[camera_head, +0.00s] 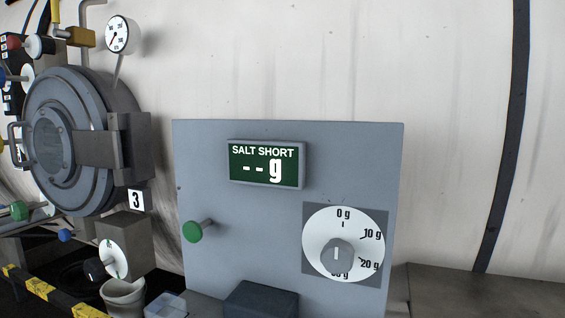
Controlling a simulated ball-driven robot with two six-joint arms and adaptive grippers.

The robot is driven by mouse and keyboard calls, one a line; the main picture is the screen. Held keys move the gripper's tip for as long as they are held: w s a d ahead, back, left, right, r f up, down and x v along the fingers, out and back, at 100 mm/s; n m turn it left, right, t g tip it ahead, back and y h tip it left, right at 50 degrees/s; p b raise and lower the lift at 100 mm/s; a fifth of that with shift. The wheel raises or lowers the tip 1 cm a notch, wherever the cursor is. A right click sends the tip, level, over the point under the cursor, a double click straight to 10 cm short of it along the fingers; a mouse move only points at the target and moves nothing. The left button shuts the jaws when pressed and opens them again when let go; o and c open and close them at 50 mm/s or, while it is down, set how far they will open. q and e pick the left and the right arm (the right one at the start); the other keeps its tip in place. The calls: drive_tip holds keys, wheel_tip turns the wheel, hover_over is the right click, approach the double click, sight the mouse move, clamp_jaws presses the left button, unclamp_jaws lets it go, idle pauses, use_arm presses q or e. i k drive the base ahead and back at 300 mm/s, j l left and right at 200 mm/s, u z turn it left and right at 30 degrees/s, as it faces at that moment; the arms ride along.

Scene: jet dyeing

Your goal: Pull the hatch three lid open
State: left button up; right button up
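The hatch three lid (85,115) is a round blue-grey disc on the front of a grey cylindrical vessel at the left. It has a round window (50,148) in its middle and a bar handle (14,143) at its left side. A dark hinge block (115,142) holds it at the right. The lid appears seated against the vessel, with no gap that I can make out. A label "3" (136,200) hangs below the hinge. Neither of my grippers is in view.
A grey panel (240,215) with a "SALT SHORT --g" display, a green knob (192,232) and a gram dial (318,228) stands right of the hatch. A pressure gauge (118,34) rises above the lid. A cup (122,297) and yellow-black striped edge (45,293) lie below.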

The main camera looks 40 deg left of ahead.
sight(62, 99)
drive_tip(key=u, duration=2.45)
drive_tip(key=i+j, duration=0.3)
drive_tip(key=j, duration=0.15)
drive_tip(key=i+j+z, duration=0.1)
drive_tip(key=i+j, duration=0.2)
drive_tip(key=j, duration=0.15)
